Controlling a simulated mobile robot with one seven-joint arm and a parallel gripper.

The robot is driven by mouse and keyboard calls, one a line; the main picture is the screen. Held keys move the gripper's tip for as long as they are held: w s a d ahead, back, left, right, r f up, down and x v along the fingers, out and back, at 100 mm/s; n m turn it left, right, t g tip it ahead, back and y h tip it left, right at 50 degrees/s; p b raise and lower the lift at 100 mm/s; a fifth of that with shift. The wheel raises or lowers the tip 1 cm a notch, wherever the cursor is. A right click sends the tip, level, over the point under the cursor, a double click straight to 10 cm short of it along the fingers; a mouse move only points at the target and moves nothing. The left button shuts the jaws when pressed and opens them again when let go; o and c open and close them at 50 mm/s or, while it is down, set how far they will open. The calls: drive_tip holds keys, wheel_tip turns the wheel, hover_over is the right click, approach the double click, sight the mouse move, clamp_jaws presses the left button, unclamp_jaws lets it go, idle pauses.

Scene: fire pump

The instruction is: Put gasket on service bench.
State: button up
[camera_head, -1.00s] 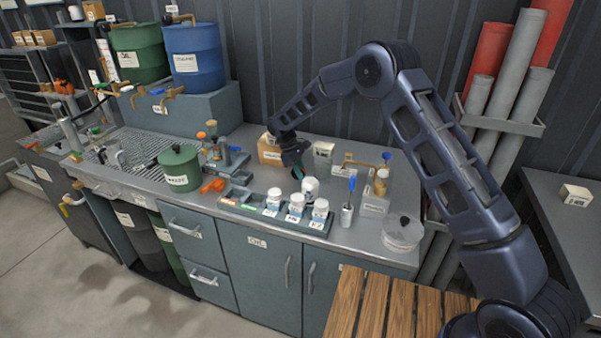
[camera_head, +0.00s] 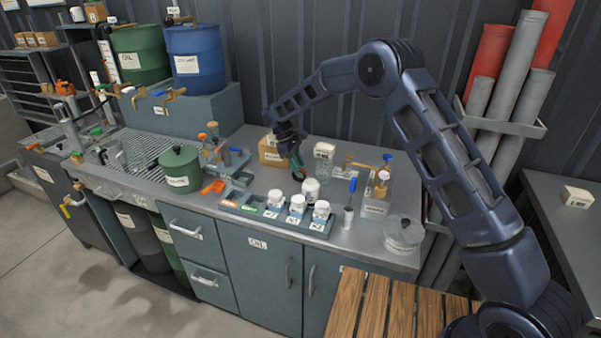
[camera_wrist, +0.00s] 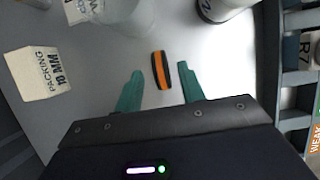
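The gasket is not labelled; a small black-and-orange banded piece (camera_wrist: 160,70), which I take for it, shows in the wrist view against the grey bench top (camera_wrist: 185,45). It lies between my gripper's (camera_wrist: 160,69) two green fingers, with a gap on each side. In the head view my gripper (camera_head: 296,165) points down over the middle of the service bench (camera_head: 345,238), and the dark ring-like piece (camera_head: 299,174) shows at its fingertips. I cannot tell whether it touches the bench. My gripper is open.
A white packing block (camera_wrist: 34,74) and a clear beaker (camera_wrist: 120,12) stand close by. A white jar (camera_head: 311,188) and a tray (camera_head: 318,226) of white jars are in front. A cardboard box (camera_head: 268,153) is behind.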

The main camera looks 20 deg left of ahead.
drive_tip(key=v, duration=0.7)
drive_tip(key=shift+r, duration=0.35)
drive_tip(key=shift+a, duration=0.1)
